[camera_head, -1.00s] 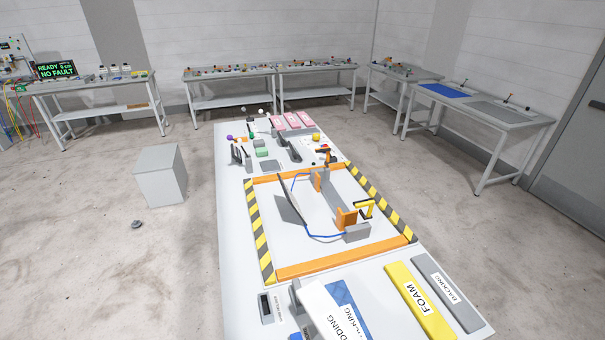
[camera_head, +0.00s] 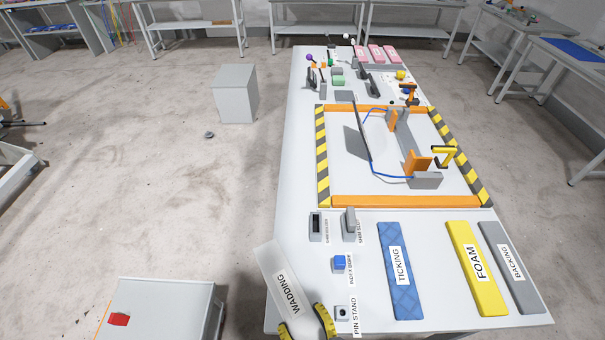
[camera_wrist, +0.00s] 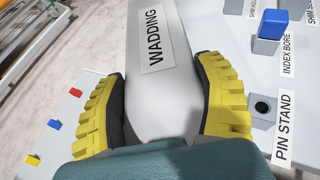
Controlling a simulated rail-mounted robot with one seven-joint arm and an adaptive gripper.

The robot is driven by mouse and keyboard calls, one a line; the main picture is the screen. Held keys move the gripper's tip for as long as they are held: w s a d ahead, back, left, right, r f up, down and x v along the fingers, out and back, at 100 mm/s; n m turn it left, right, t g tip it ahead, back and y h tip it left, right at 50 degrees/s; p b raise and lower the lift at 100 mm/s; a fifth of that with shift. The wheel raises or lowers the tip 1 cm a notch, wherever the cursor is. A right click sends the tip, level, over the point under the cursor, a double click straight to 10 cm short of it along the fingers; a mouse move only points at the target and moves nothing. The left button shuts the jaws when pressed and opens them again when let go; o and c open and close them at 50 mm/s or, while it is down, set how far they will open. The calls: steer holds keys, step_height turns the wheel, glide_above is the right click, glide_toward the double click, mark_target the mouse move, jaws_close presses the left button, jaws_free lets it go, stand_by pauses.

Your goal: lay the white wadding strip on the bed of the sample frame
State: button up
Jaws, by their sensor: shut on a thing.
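The white wadding strip (camera_head: 273,262), labelled WADDING, is between the yellow fingers of my gripper (camera_head: 304,325) at the table's near left edge. In the wrist view, the strip (camera_wrist: 158,60) runs away from between both fingers of my gripper (camera_wrist: 164,105), which is shut on it. In the head view its far end reaches past the table's left edge. Ahead on the table is a frame of orange bars (camera_head: 405,201) and striped sides; I cannot tell if this is the sample frame. A grey bar (camera_head: 408,145) with orange blocks stands inside it.
A blue ticking strip (camera_head: 402,285), yellow foam strip (camera_head: 476,270) and grey backing strip (camera_head: 512,265) lie at the right. The pin stand (camera_head: 342,313), blue-topped index bore (camera_head: 339,263) and shim holders stand close by the wadding. A thin upright (camera_head: 363,140) and blue cable are inside the frame.

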step_height(320, 180, down, 5)
steer(key=b, duration=0.3)
steer(key=shift+r, duration=0.1)
step_height(320, 180, up, 27)
steer(key=p, duration=3.2)
steer(key=shift+p, duration=0.3)
